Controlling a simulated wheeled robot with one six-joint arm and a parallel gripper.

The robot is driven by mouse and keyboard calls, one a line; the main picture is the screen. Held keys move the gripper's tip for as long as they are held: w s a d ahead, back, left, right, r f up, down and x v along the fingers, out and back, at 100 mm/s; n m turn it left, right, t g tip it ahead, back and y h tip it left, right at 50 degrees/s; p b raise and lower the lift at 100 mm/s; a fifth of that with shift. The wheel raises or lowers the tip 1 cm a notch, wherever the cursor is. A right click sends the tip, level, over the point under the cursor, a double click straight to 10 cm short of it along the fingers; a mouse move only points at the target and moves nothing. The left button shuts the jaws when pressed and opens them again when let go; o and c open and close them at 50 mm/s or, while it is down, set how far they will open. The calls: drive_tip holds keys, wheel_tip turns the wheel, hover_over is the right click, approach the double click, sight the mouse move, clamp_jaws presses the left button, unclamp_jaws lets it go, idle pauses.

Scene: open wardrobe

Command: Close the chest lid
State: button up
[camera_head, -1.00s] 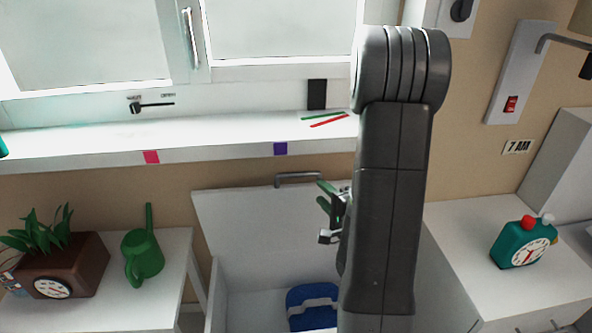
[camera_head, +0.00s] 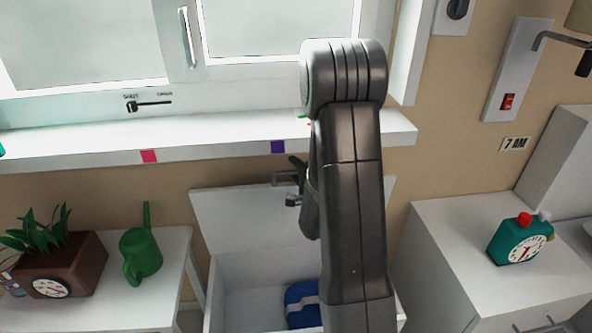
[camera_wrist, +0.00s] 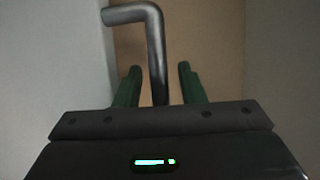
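The white chest (camera_head: 214,290) stands below the window sill with its lid (camera_head: 232,222) raised and leaning back. A grey metal handle (camera_head: 283,178) sits at the lid's upper edge. My gripper (camera_head: 297,166) is at this handle, partly hidden by my arm. In the wrist view, the green fingers of my gripper (camera_wrist: 158,84) are apart. The bent bar of the handle (camera_wrist: 156,45) runs between them with a gap on both sides. A blue object with a light band (camera_head: 301,303) lies inside the chest, partly hidden by my arm.
A white table on the left holds a brown planter with a clock (camera_head: 60,268) and a green watering can (camera_head: 141,253). A white cabinet (camera_head: 450,250) on the right carries a teal clock (camera_head: 519,240). The window sill (camera_head: 215,145) juts out above the lid.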

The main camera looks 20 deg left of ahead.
drive_tip(key=shift+c, duration=0.5)
clamp_jaws()
drive_tip(key=shift+s+d+f, duration=0.1)
